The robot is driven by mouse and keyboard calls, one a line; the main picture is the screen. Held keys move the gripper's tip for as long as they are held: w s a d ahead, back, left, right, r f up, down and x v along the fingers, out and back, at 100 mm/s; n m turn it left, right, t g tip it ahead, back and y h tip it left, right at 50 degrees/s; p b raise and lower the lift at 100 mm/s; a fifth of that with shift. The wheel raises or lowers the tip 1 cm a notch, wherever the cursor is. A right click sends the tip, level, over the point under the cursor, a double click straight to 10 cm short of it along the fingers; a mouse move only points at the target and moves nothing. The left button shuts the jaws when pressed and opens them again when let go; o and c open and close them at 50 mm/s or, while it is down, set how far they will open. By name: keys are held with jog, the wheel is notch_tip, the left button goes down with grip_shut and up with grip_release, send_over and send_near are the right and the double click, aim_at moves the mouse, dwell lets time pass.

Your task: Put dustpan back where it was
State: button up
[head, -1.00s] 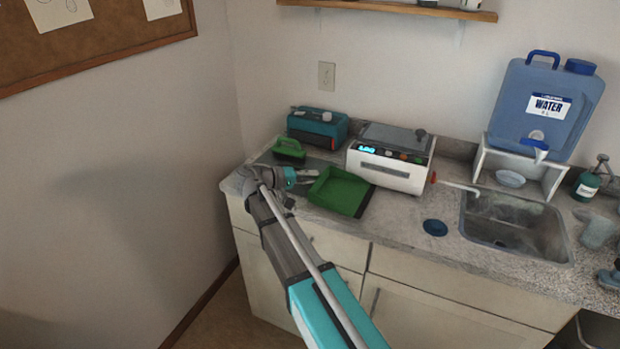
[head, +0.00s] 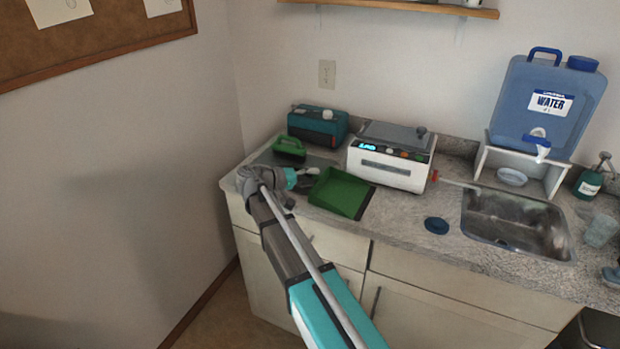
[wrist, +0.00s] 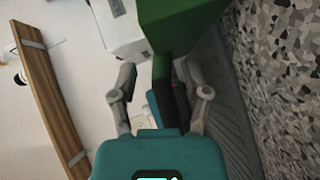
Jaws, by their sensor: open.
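The green dustpan (head: 341,192) lies on the counter at the left, in front of the white device, with its dark handle side towards my gripper (head: 306,178). In the wrist view its green pan (wrist: 180,25) is at the top, and a dark handle (wrist: 174,98) runs down between the two fingers of my gripper (wrist: 160,70). The fingers are apart, with gaps beside the handle. I cannot tell whether either finger touches it.
A dark grey mat (head: 266,160) lies under the green brush (head: 289,147). Behind stand a teal box (head: 318,125) and the white device (head: 390,158). A blue disc (head: 436,225) and the sink (head: 515,222) are to the right. The counter between dustpan and disc is clear.

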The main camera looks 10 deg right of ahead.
jog(key=shift+r, duration=0.25)
jog(key=shift+r+p, duration=0.45)
jog(key=shift+p, duration=0.2)
jog(key=p+v, duration=0.2)
jog(key=v, duration=1)
jog(key=shift+f, duration=0.1)
